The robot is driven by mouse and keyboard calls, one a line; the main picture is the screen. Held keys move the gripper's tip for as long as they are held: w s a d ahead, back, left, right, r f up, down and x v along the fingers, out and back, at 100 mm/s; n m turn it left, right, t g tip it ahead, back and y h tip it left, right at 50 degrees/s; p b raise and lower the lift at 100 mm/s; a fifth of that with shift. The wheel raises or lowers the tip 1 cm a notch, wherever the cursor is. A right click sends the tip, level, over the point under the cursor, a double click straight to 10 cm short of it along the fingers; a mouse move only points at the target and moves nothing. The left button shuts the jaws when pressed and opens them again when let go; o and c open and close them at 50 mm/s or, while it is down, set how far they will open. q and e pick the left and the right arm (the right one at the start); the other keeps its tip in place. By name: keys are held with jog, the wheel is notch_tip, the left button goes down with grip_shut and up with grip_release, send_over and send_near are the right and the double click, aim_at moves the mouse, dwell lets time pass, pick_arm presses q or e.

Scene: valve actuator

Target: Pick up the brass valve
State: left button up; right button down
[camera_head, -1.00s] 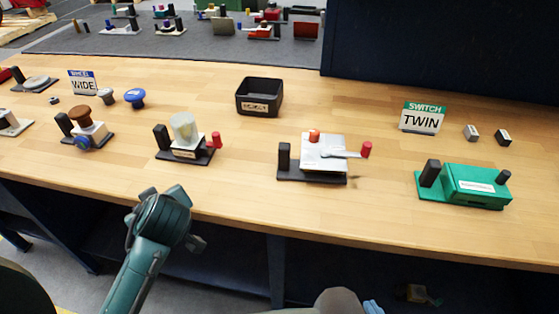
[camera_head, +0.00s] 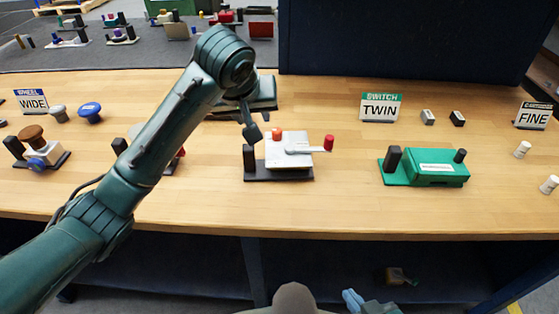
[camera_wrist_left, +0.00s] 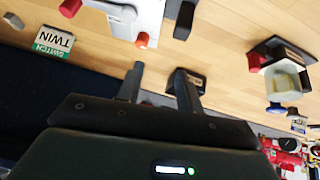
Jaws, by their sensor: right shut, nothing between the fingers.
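I cannot make out a brass valve for certain in any view. My left gripper (camera_head: 250,128) hangs above the bench, left of and behind the white lever plate (camera_head: 290,155) on its black base. In the left wrist view, its two fingers (camera_wrist_left: 160,78) stand apart with nothing held between them. The fixture with the pale knob (camera_wrist_left: 287,82) is mostly covered by my arm in the head view. My right gripper is not in view.
A green box fixture (camera_head: 437,172) stands right of the lever plate. A brown-and-blue knob fixture (camera_head: 38,150) stands at left. Signs read WIDE (camera_head: 31,101), TWIN (camera_head: 380,107) and FINE (camera_head: 533,115). Small loose parts lie near them. A dark panel rises behind the bench.

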aim_at(248, 148)
pick_arm(q)
jog(key=f, duration=0.2)
jog(key=a+f+g, duration=0.1)
jog(key=f, duration=0.2)
jog(key=f+g+y, duration=0.1)
jog(key=f, duration=0.1)
jog(key=shift+w+a+f, duration=0.2)
jog(key=shift+w, duration=0.2)
jog(key=shift+x, duration=2.95)
jog(key=shift+a, duration=0.15)
jog(key=shift+c, duration=0.4)
grip_shut()
jog(key=shift+r, duration=0.15)
